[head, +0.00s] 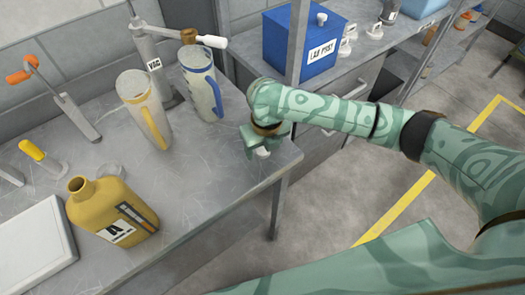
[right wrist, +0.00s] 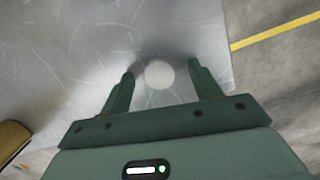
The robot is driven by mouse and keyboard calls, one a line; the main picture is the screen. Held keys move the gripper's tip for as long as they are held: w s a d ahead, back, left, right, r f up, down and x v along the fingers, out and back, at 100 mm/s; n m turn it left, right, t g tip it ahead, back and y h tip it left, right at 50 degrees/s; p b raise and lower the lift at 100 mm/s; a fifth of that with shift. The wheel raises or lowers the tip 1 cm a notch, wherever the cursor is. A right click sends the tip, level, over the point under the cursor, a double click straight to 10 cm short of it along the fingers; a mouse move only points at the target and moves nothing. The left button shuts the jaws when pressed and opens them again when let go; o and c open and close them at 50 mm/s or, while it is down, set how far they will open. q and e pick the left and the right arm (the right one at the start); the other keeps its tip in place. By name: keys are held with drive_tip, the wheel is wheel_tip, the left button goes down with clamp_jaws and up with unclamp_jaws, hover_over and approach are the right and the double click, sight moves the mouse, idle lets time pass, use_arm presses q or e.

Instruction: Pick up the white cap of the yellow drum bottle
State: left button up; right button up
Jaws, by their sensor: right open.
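The white cap (right wrist: 159,75) lies on the grey metal table, between the two fingertips of my right gripper (right wrist: 162,80) in the right wrist view. The fingers are open, with a gap on each side of the cap. In the head view the cap (head: 263,152) shows only partly beside my right gripper (head: 258,145), near the table's right corner. The yellow drum bottle (head: 108,212) stands uncapped at the table's front, left of the gripper. Its edge also shows in the right wrist view (right wrist: 12,141). My left gripper is not in view.
A white tray (head: 35,250) lies left of the bottle. A blue box (head: 300,42) sits on the counter beyond. The table edge is close to my right gripper.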

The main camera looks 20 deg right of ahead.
drive_tip(key=shift+r, duration=0.1)
drive_tip(key=c, duration=1)
